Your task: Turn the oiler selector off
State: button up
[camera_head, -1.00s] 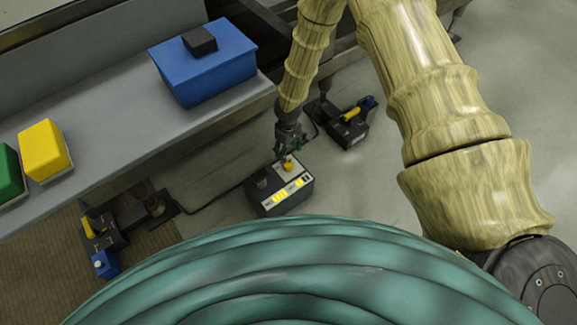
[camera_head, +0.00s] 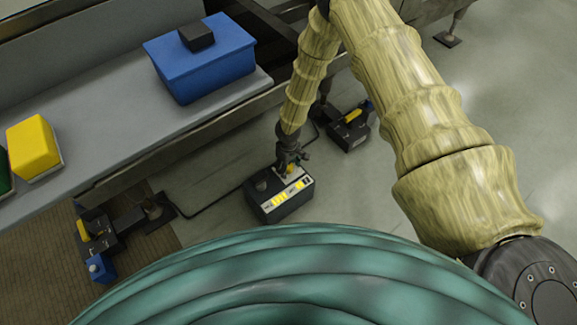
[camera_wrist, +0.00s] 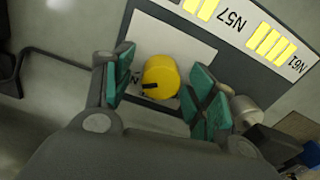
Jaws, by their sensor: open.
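The selector is a yellow round knob (camera_wrist: 160,77) with a dark pointer mark, on a pale plate (camera_wrist: 195,45) in the wrist view. The knob sits between my open gripper's (camera_wrist: 155,90) green-padded fingers, with a gap on each side. In the head view my gripper (camera_head: 291,160) is right above the grey box (camera_head: 279,195) that carries the knob, and it hides much of the knob (camera_head: 290,170). Labels N57 and N61 with yellow bars lie beside the plate. I cannot tell which device is the oiler from any wording.
A bench with a blue bin (camera_head: 200,65) and a yellow block (camera_head: 33,147) stands at left. Dark pedal-like units with yellow levers sit on the floor at right (camera_head: 347,127) and lower left (camera_head: 97,235). A cable (camera_head: 215,203) runs along the floor to the box.

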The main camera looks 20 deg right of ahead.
jog(key=c, duration=1.1)
jog(key=shift+o, duration=0.2)
jog(key=shift+n, duration=0.3)
jog(key=shift+r+n+p, duration=0.1)
jog(key=shift+n+p, duration=0.65)
jog(key=shift+n, duration=0.15)
jog(key=n+p, duration=0.1)
jog(key=n, duration=0.2)
jog(key=shift+n, duration=0.3)
jog(key=n+p, duration=0.1)
jog(key=n, duration=0.4)
jog(key=shift+n, duration=0.4)
